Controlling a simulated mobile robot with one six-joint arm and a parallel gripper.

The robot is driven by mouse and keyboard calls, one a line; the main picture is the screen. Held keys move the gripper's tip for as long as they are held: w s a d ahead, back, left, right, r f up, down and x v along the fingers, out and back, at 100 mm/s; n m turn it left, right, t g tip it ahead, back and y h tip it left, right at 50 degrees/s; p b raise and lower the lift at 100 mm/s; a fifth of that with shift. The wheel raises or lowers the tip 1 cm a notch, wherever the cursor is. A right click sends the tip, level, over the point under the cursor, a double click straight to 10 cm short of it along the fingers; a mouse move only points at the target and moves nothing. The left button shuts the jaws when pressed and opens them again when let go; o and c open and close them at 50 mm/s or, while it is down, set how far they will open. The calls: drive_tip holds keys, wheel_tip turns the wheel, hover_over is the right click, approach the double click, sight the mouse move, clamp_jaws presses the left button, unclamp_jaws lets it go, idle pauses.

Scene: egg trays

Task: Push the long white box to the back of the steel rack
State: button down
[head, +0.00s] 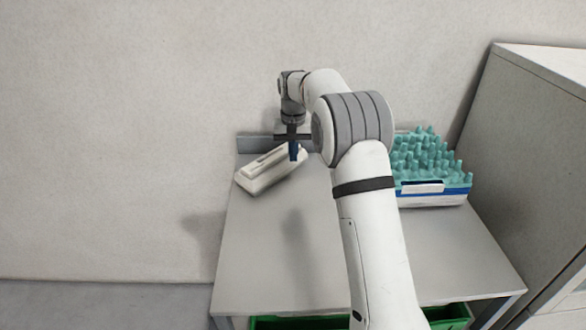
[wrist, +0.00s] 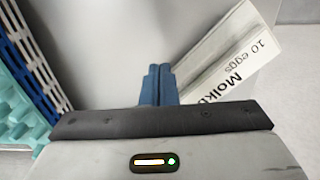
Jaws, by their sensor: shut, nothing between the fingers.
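The long white box (head: 262,178) lies at an angle on the grey steel rack (head: 275,258), near its back left, close to the raised back edge (head: 254,144). My gripper (head: 294,153) points down at the right end of the box, its blue fingers overlapping that end in the head view. In the wrist view the fingers (wrist: 159,85) are shut together with nothing between them. The box (wrist: 222,62) is beside them on the right, with "10 eggs" printed on its face. Whether the fingers touch it I cannot tell.
A blue-and-white crate with teal pegs (head: 434,188) stands at the rack's right; its teal part (wrist: 15,105) shows in the wrist view. Green crates (head: 300,322) sit below the top. A grey cabinet (head: 525,150) is at right. The rack's front left is clear.

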drive_tip(key=r, duration=0.2)
drive_tip(key=m+p, duration=0.3)
drive_tip(key=m, duration=0.5)
approach(258, 176)
drive_tip(key=s+a+f, duration=0.1)
drive_tip(key=s+a, duration=0.4)
drive_tip(key=a, duration=0.3)
drive_tip(key=shift+m, duration=0.3)
wheel_tip(258, 176, down, 10)
drive_tip(key=shift+d+f+p, duration=0.1)
drive_tip(key=shift+d+p, duration=0.05)
drive_tip(key=shift+p, duration=1.05)
drive_tip(key=shift+w+d+r+p, duration=0.2)
drive_tip(key=shift+w+d+p, duration=0.3)
drive_tip(key=shift+w+d, duration=0.4)
drive_tip(key=shift+w+d+f, duration=0.1)
drive_tip(key=shift+w+d, duration=0.3)
drive_tip(key=shift+w, duration=0.05)
